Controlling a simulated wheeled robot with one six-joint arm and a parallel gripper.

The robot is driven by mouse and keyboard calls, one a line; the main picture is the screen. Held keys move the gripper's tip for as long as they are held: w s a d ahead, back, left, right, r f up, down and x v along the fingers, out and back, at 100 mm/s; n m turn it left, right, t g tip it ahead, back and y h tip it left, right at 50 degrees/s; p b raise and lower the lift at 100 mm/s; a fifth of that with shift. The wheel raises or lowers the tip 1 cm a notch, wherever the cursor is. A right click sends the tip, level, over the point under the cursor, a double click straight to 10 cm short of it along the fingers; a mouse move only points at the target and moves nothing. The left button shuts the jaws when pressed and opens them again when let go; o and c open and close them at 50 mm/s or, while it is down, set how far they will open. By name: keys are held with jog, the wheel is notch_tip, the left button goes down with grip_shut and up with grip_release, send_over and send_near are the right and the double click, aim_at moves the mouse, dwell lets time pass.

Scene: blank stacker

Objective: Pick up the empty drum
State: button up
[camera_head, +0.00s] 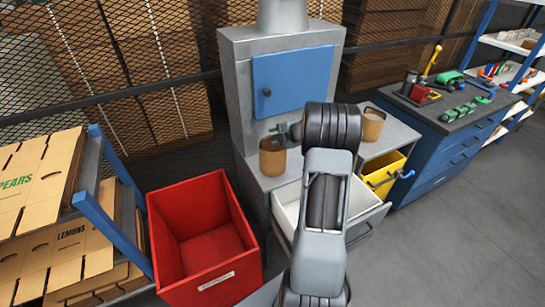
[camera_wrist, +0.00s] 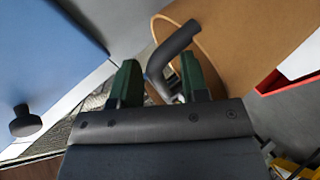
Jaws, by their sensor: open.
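A brown drum (camera_head: 272,160) stands on the grey ledge of the machine, below its blue door. My gripper (camera_head: 277,137) is at this drum's top rim. In the wrist view the drum (camera_wrist: 240,40) fills the upper right, with a dark bent handle (camera_wrist: 172,50) in front of it. My gripper (camera_wrist: 160,85) is open, its green fingers on either side of the handle's lower end; I cannot tell whether they touch it. A second brown drum (camera_head: 373,127) stands on the grey surface to the right, beyond my arm. The inside of the near drum is mostly hidden.
The machine's blue door (camera_head: 293,80) is close behind my gripper, its dark knob (camera_wrist: 26,122) at left in the wrist view. A red bin (camera_head: 205,235) stands front left. A white open drawer (camera_head: 287,207) and yellow drawer (camera_head: 383,175) are below. Open floor lies right.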

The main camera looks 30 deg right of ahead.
grip_shut()
jog(key=shift+r, duration=0.1)
dwell(0.6)
